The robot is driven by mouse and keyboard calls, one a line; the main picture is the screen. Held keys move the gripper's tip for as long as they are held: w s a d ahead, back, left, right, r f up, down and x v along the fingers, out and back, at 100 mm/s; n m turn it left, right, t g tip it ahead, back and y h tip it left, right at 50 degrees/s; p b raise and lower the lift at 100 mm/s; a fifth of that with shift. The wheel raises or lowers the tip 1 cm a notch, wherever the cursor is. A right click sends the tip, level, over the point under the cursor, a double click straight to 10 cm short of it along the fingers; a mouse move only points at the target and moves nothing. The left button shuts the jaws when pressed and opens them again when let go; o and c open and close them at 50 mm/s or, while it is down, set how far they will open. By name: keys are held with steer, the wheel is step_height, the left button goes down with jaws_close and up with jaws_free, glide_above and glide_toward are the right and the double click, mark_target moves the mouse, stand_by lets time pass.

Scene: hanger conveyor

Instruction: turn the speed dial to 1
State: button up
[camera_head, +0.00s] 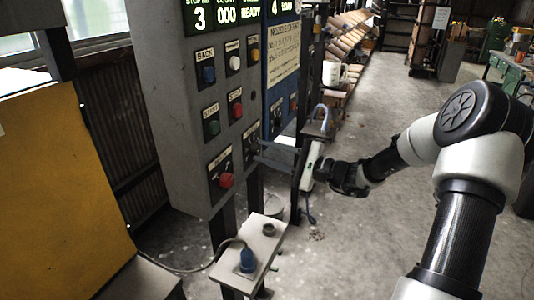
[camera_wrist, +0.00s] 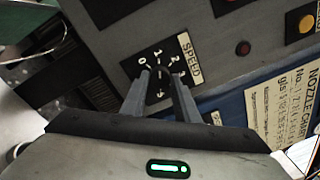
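The speed dial (camera_wrist: 158,74) sits on a black plate with a white SPEED label and printed numbers from 0 upward, seen tilted in the wrist view. The dark knob lies between the tips of my gripper (camera_wrist: 158,79). There is a gap between the fingers; whether they touch the knob is not clear. The knob's pointer cannot be made out. In the head view my gripper (camera_head: 264,152) reaches left to the side of the grey control box, at the dark dial plate (camera_head: 250,142).
The grey control box (camera_head: 180,120) carries several coloured buttons, with a red one (camera_head: 226,180) low down. A blue panel with a nozzle chart (camera_head: 284,48) adjoins it.

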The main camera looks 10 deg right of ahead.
steer(key=o, duration=0.3)
steer(key=shift+o, duration=0.2)
steer(key=shift+d, duration=0.1)
steer(key=v, duration=1.7)
steer(key=shift+p, duration=0.45)
steer(key=shift+s+d, duration=0.1)
steer(key=shift+s, duration=0.05)
